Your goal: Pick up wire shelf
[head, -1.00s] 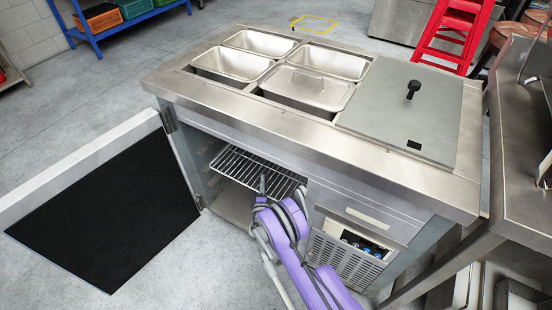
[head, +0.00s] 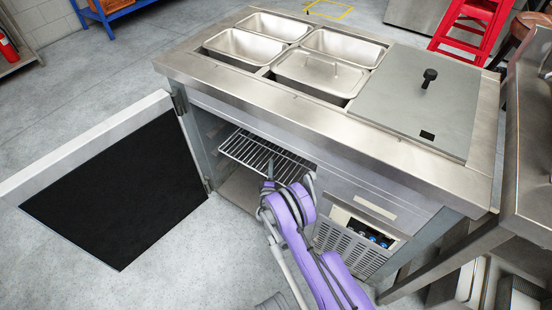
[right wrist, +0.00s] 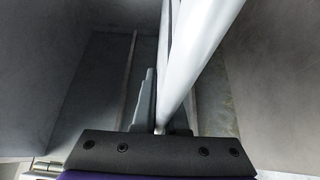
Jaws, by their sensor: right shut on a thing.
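The wire shelf (head: 252,152) is a silvery rack inside the open cabinet of the steel serving counter, with its front edge at the opening. My right gripper (head: 270,170) reaches in from the lower right and is at the shelf's front edge. In the right wrist view, my right gripper (right wrist: 160,118) is shut on a pale, shiny rod (right wrist: 200,50) of the shelf, which runs up through the middle of the picture. My own arm hides part of the shelf's right side and front edge in the head view. My left gripper is not in view.
The cabinet door (head: 125,190) stands wide open on the left. The counter top (head: 190,68) holds several metal pans and a grey lid (head: 420,100). A steel table (head: 530,150) stands close on the right. The floor in front of the door is clear.

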